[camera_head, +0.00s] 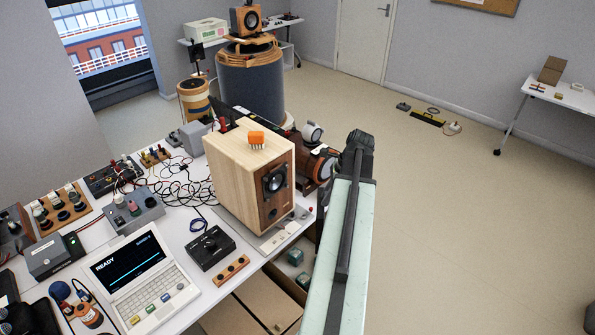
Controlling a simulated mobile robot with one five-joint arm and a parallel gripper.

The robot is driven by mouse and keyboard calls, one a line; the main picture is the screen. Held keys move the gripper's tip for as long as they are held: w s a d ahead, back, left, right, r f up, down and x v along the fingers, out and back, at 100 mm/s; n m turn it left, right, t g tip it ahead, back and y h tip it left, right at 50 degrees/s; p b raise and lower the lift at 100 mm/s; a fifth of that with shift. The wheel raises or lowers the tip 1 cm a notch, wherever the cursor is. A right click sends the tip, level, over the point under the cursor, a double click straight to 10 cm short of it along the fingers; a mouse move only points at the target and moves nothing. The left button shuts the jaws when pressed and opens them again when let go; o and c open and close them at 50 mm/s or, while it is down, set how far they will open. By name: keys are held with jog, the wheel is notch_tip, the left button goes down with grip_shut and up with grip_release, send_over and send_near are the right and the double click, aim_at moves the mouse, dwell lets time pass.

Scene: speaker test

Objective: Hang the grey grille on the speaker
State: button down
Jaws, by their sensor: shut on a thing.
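The speaker (240,175) is a pale wooden box standing upright near the right edge of the white table. Its darker wood front faces right and carries a round black driver (275,180) with a smaller round part below it. No grille shows on this front. I cannot make out the grey grille anywhere. My arm rises from the bottom of the picture, right of the speaker, to a dark joint. My gripper does not show, and what lies behind the arm is hidden.
A laptop (143,276), a black box (210,247) and tangled cables crowd the table (188,222). Brown machinery stands behind the speaker.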

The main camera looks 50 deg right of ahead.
jog(key=w+a+r+m+h+p, duration=0.2)
jog(key=w+a+r+m+p, duration=0.2)
jog(key=w+r+m+p, duration=0.4)
jog(key=w+d, duration=0.1)
jog(key=w, duration=0.9)
jog(key=shift+r+t+h+p, duration=0.3)
jog(key=shift+t, duration=0.1)
jog(key=shift+w, duration=0.1)
dwell(0.4)
jog(key=shift+s, duration=0.35)
jog(key=shift+w+d, duration=0.1)
jog(key=shift+w, duration=0.5)
dwell(1.8)
jog(key=shift+f+b, duration=0.55)
jog(key=shift+b, duration=0.05)
dwell(1.3)
jog(key=c, duration=1.2)
grip_release()
jog(key=shift+s, duration=0.1)
